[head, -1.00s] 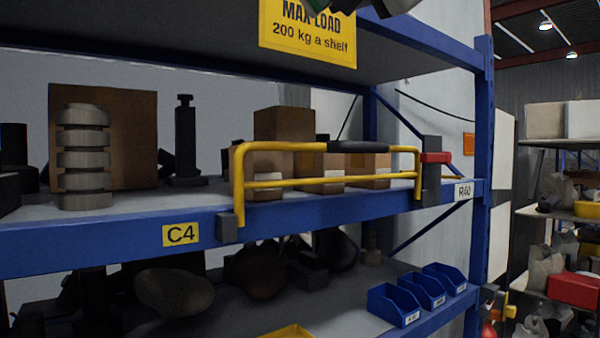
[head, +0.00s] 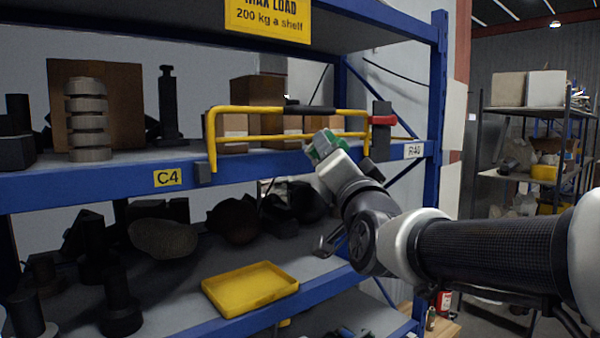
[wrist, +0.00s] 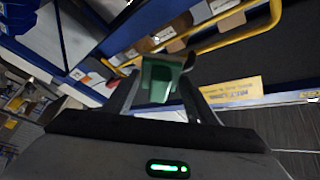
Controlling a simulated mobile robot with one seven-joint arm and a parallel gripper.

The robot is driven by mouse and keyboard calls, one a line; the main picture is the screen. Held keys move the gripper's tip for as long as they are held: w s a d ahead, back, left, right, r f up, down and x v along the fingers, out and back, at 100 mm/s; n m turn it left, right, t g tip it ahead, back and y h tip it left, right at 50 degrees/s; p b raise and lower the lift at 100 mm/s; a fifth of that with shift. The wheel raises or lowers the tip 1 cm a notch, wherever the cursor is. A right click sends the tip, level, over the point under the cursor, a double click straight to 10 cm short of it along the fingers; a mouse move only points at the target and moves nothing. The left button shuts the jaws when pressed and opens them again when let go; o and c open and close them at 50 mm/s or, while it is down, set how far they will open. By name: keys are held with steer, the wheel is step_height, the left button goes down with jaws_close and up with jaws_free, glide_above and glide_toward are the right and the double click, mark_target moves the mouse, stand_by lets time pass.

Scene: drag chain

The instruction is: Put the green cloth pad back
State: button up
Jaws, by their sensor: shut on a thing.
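The green cloth pad (wrist: 158,80) is between the two fingers of my gripper (wrist: 160,92) in the wrist view, and the fingers are shut on it. In the head view, a little of the green pad (head: 314,153) shows at the end of my arm. My gripper (head: 325,145) there is in front of the middle shelf's blue front beam, just below the right part of the yellow rail. Much of the pad is hidden by the gripper. I cannot tell if the pad touches the rail or shelf.
A hinged-looking yellow rail (head: 262,110) with a black grip and red handle (head: 383,120) fronts several cardboard boxes (head: 258,92) on the middle shelf. A yellow tray (head: 250,306) lies on the shelf below. A blue upright (head: 437,120) stands to the right.

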steer(key=w+d+f, duration=0.2)
steer(key=w+f, duration=0.1)
steer(key=f, duration=1.5)
steer(key=w+d+f+m+h, duration=0.1)
steer(key=w+f, duration=0.2)
steer(key=f, duration=1.5)
steer(key=shift+w+d, duration=0.2)
steer(key=shift+d, duration=0.15)
